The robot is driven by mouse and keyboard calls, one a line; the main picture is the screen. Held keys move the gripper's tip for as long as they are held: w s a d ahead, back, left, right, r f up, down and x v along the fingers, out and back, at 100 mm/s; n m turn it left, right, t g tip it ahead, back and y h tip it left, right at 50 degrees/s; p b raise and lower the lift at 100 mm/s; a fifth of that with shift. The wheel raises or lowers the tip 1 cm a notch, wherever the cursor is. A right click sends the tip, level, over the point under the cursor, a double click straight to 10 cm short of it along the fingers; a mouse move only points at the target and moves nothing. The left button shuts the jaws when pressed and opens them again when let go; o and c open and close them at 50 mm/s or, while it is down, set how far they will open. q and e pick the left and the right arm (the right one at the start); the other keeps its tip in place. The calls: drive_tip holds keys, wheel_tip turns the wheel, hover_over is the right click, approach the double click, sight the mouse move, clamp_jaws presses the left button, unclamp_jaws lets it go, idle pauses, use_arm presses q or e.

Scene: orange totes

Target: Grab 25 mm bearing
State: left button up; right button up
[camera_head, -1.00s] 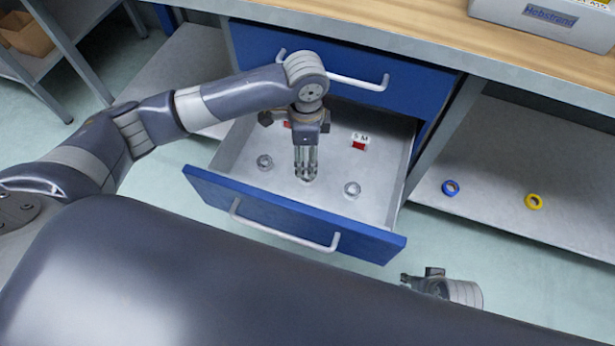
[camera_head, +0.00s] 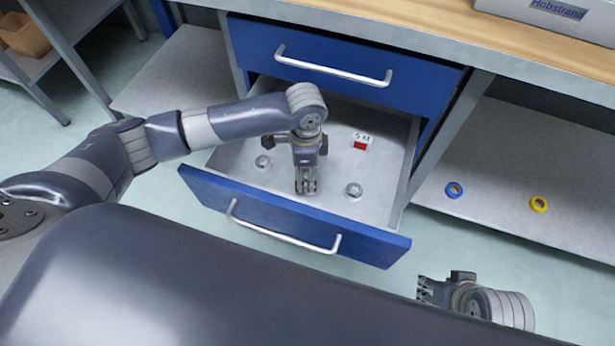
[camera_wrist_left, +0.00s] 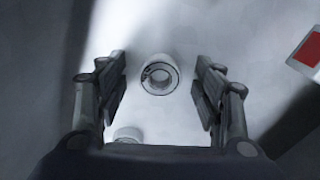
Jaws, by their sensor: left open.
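My left gripper (camera_head: 306,186) is open and points down into the open blue drawer (camera_head: 290,222). In the left wrist view, a ring-shaped metal bearing (camera_wrist_left: 159,74) lies on the drawer floor between the open fingers (camera_wrist_left: 160,92), ahead of them and not gripped. Part of another round metal piece (camera_wrist_left: 127,134) shows below it, cut off by my gripper body. In the head view, one bearing (camera_head: 263,162) lies left of the gripper and another (camera_head: 353,190) right of it. Sizes cannot be read. My right gripper (camera_head: 424,290) is outside the drawer at lower right; its jaws are unclear.
A red and white label (camera_head: 361,142) lies in the drawer; its red part also shows in the wrist view (camera_wrist_left: 309,48). A shut blue drawer (camera_head: 340,62) is above. A blue ring (camera_head: 454,190) and a yellow ring (camera_head: 538,204) lie on the right shelf.

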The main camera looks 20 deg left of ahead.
use_arm(q)
drive_tip(key=shift+f, duration=0.2)
drive_tip(key=shift+c, duration=0.2)
drive_tip(key=c, duration=1.2)
drive_tip(key=shift+o, duration=0.2)
drive_tip(key=shift+r, duration=0.1)
